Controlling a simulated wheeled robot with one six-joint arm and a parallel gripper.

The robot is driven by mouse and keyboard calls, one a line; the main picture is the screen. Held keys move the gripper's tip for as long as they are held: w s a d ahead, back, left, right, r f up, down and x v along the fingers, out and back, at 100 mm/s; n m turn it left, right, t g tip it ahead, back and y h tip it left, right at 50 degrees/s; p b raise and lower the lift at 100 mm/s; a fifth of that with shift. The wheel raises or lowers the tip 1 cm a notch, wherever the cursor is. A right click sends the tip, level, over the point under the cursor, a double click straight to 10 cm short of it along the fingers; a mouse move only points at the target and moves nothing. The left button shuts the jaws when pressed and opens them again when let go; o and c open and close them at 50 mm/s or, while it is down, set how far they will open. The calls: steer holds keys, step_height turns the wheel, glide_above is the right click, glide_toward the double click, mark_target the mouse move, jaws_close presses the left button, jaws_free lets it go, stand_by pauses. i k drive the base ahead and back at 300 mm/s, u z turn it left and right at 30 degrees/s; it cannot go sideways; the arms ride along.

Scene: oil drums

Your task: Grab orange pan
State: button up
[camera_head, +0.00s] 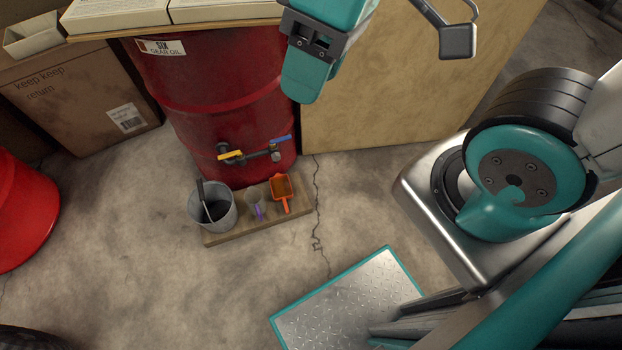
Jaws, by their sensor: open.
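The orange pan (282,188) is small and square, with a handle pointing toward the camera. It rests on the right part of a low wooden board (231,234) on the floor, in front of a red drum. My gripper (385,48) is at the top of the head view, partly cut off by the frame edge. It is open, with nothing visible between its jaws. It appears well above the floor and apart from the pan. The pan is in clear view.
A grey bucket (212,210) with a dark tool inside and a small purple-handled item (256,207) stand left of the pan. The red drum's (215,110) tap (255,154) juts out above them. A metal plate (345,305) lies nearer; the floor between is clear.

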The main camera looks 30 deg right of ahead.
mark_target(281, 187)
steer(key=z, duration=2.1)
steer(key=i, duration=1.35)
steer(key=u, duration=2.7)
